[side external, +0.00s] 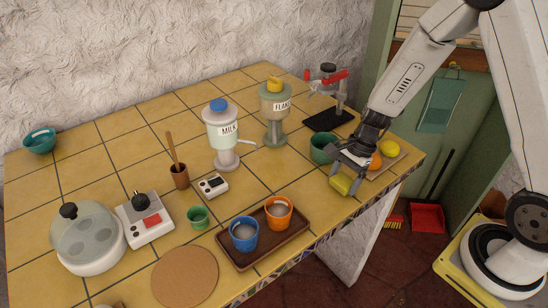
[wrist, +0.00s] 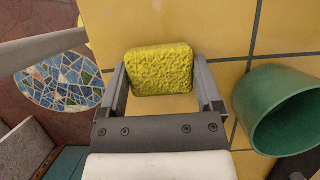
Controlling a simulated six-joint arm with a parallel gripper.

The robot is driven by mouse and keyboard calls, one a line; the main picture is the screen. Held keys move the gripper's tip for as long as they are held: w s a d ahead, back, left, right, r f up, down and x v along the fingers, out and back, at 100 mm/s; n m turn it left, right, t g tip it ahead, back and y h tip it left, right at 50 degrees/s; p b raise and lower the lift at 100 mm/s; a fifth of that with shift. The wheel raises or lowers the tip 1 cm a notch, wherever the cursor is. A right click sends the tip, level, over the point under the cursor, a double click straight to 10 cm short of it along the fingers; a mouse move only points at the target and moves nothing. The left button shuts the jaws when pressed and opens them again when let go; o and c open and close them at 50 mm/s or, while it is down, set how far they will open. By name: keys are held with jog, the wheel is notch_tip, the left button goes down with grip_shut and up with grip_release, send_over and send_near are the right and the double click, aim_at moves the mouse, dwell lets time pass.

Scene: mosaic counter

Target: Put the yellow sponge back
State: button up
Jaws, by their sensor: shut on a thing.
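The yellow sponge (side external: 340,184) is between the fingers of my gripper (side external: 346,172), near the right front edge of the tiled counter (side external: 112,133). In the wrist view, my gripper (wrist: 162,82) is shut on the sponge (wrist: 160,70), which shows its rough, porous yellow face between the two grey fingers. Yellow tiles lie beyond it. I cannot tell from these views whether the sponge touches the counter or hangs just above it.
A green pot (side external: 320,148) stands close beside my gripper; it also shows in the wrist view (wrist: 278,110). An orange (side external: 375,162) and a lemon (side external: 390,148) lie on a board just right. A brown tray (side external: 262,241) holds blue and orange cups to the left.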

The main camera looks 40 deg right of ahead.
jog(key=shift+f, duration=0.1)
jog(key=o, duration=1)
jog(key=shift+c, duration=0.2)
jog(key=v, duration=1.2)
jog(key=s+a+n+t+h, duration=0.2)
jog(key=s+a+n+h, duration=0.2)
jog(key=n, duration=1.4)
jog(key=shift+s+a+f+t, duration=0.3)
jog(key=shift+s+a, duration=0.3)
jog(key=shift+s, duration=0.8)
